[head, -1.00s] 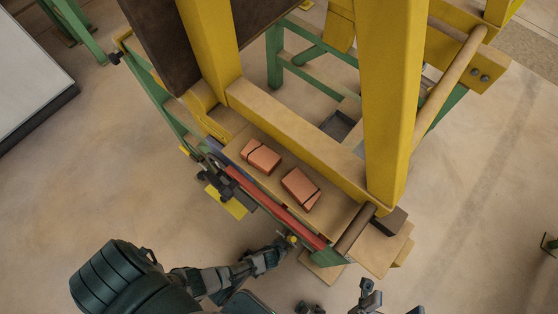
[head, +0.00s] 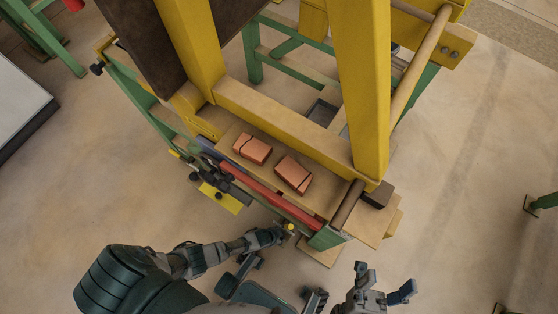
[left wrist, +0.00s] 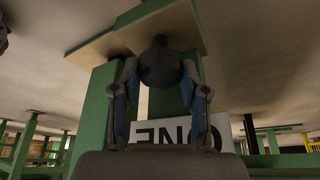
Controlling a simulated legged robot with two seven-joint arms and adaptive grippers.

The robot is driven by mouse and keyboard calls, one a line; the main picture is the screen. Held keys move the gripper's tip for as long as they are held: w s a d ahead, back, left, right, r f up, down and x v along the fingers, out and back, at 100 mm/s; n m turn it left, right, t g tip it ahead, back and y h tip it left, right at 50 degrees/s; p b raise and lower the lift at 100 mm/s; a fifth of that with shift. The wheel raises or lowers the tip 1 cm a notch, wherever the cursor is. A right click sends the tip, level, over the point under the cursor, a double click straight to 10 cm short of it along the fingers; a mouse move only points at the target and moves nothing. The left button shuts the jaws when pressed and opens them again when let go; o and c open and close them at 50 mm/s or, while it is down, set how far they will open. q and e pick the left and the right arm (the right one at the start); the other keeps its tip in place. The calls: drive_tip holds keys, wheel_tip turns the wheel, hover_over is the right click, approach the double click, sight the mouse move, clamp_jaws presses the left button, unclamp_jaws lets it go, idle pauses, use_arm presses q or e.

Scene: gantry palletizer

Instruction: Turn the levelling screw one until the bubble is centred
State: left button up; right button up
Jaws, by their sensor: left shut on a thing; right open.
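The levelling screw shows in the left wrist view as a dark rounded knob (left wrist: 160,62) by a green post and a wooden pad. My left gripper (left wrist: 160,88) is shut on it, one finger on each side. A white plate (left wrist: 180,132) behind it reads ONE, turned over and partly covered by the gripper. In the head view my left gripper (head: 283,232) is at the front corner of the machine frame, and the screw is hard to make out there. My right gripper (head: 385,285) is open and empty, apart from the frame. I cannot make out the bubble.
The yellow and green gantry (head: 290,112) fills the upper middle. Two reddish blocks (head: 253,149) (head: 293,175) lie on its wooden deck, behind a red rail (head: 270,194). A wooden pad (head: 322,251) is by the near corner.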

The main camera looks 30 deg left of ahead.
use_arm(q)
drive_tip(key=shift+s+a+f, duration=0.15)
drive_tip(key=o, duration=1.1)
drive_tip(key=shift+o, duration=0.2)
drive_tip(key=shift+d, duration=0.2)
